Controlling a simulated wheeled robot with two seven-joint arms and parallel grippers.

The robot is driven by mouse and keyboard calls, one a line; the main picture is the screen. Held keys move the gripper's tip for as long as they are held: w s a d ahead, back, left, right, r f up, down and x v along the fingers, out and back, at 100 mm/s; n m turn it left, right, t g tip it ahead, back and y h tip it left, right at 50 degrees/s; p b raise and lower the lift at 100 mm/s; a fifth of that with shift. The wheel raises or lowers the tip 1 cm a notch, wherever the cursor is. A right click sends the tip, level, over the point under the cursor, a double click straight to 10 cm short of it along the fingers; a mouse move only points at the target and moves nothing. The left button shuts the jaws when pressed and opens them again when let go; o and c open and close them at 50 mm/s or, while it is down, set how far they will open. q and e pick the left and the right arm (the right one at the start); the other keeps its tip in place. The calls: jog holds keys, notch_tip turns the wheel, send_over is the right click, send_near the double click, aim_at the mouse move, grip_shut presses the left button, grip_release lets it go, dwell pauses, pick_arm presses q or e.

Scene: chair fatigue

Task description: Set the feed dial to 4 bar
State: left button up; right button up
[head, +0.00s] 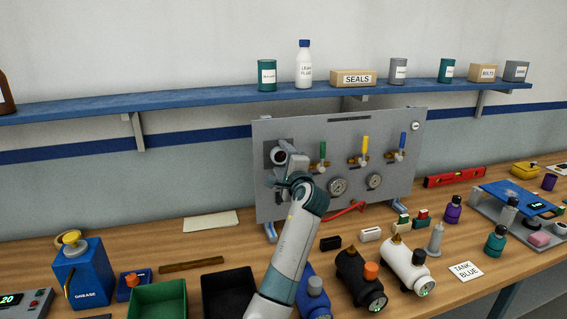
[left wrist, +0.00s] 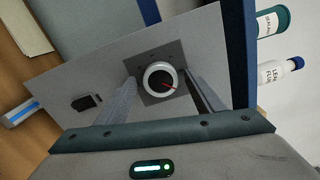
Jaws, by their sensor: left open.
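The feed dial (left wrist: 160,79) is a round white knob with a red pointer on a darker square plate, seen in the left wrist view. The pointer slants down to the right in that picture; no scale marks are readable. In the head view the dial (head: 278,155) sits at the upper left of the grey panel (head: 350,207). My left gripper (left wrist: 158,82) is open, with one finger on each side of the dial; I cannot tell whether either finger touches it. In the head view my left gripper (head: 287,170) is partly hidden by its own wrist.
The panel also carries green, yellow and blue valve handles (head: 366,145) and two gauges (head: 337,187). A red lever (head: 345,210) lies low in front. Bottles and black and white pump units (head: 405,270) crowd the bench right of my arm; bins (head: 157,301) stand left.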

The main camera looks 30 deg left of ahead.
pick_arm(q)
jog(key=shift+s+d+f, duration=0.1)
jog(key=shift+s+d, duration=0.3)
jog(key=shift+d, duration=0.05)
jog(key=b+v, duration=0.5)
jog(key=v, duration=1.1)
jog(key=shift+d, duration=0.1)
